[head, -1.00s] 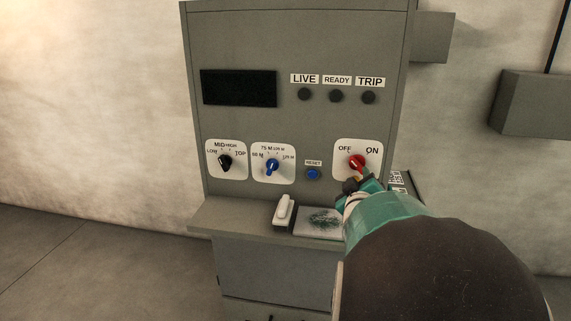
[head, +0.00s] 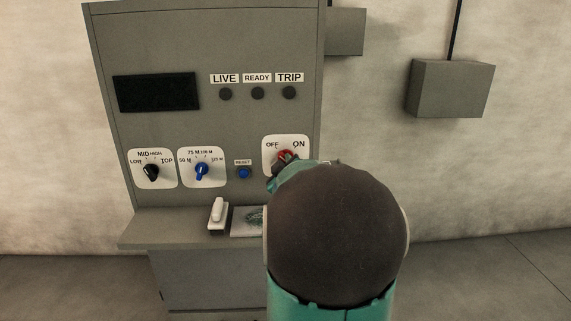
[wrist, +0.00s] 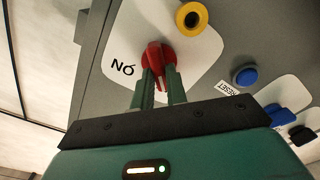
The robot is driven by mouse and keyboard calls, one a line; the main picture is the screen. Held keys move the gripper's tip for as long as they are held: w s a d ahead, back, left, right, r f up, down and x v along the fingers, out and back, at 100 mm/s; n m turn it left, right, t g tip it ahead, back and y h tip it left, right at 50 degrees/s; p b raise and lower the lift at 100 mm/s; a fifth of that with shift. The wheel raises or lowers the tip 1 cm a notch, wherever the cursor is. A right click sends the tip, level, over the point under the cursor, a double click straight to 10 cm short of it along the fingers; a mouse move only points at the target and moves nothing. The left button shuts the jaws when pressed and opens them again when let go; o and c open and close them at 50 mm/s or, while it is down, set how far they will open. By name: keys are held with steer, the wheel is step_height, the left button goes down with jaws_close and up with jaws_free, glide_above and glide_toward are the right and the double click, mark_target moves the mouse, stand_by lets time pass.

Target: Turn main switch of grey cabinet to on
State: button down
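The grey cabinet (head: 215,58) stands against the wall. Its main switch is a red rotary knob (head: 285,156) on a white plate marked OFF and ON, at the right of its front. My arm hides the lower part of this plate in the head view. In the wrist view the red knob (wrist: 158,58) has its handle between the two fingers of my gripper (wrist: 161,82), which appear closed on it. There the ON label reads upside down at the left; the handle points down the picture, not straight at ON. The OFF label is hidden there.
A yellow-ringed button (wrist: 192,16) is beside the switch in the wrist view. The blue reset button (head: 244,173), blue selector (head: 201,170) and black selector (head: 151,172) are to the left. A white handset-like object (head: 217,212) rests on the ledge. A wall box (head: 450,88) hangs right.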

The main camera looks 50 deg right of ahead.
steer(key=shift+m, duration=0.4)
steer(key=m, duration=1.7)
steer(key=shift+s+d, duration=0.25)
steer(key=shift+s, duration=0.05)
stand_by(0.4)
steer(key=c, duration=1.4)
jaws_free()
